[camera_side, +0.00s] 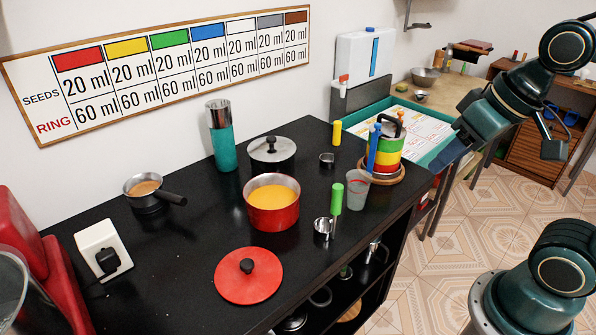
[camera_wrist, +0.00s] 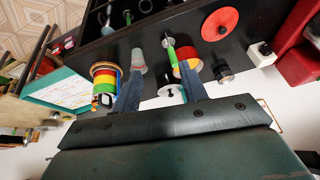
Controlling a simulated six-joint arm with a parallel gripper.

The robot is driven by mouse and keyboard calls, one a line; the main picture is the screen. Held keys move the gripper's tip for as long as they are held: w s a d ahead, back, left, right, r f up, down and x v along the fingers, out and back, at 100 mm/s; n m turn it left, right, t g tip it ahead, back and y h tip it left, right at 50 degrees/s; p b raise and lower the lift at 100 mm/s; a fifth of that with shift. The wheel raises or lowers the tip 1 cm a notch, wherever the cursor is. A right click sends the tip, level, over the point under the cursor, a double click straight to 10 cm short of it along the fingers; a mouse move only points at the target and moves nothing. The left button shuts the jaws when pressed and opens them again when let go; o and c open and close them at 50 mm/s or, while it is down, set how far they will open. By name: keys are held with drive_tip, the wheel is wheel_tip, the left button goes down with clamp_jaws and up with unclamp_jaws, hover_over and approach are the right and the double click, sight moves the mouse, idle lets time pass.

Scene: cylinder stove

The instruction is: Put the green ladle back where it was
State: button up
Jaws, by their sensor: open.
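The green ladle has an upright green handle (camera_side: 337,198) and a small metal cup (camera_side: 324,228). It stands on the black counter near the front edge, right of the red pot (camera_side: 273,208) of orange-yellow liquid. The green ladle also shows in the wrist view (camera_wrist: 171,53), beyond my fingertips. My gripper (camera_wrist: 160,75) is open and empty. In the side view it is at the upper right, raised beyond the counter's right end and well apart from the ladle.
A clear cup (camera_side: 357,190) and a red, yellow and green stack (camera_side: 386,147) stand right of the ladle. Blue and yellow (camera_side: 336,133) handles rise nearby. A red lid (camera_side: 248,277) lies in front, and a lidded pot (camera_side: 272,156) stands behind.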

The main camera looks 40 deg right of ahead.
drive_tip(key=shift+s+d+r+n+t, duration=0.2)
drive_tip(key=shift+s+n, duration=0.1)
drive_tip(key=shift+s, duration=0.3)
drive_tip(key=shift+s+d+r+n+t, duration=0.15)
drive_tip(key=shift+s+n, duration=0.15)
drive_tip(key=shift+s, duration=0.25)
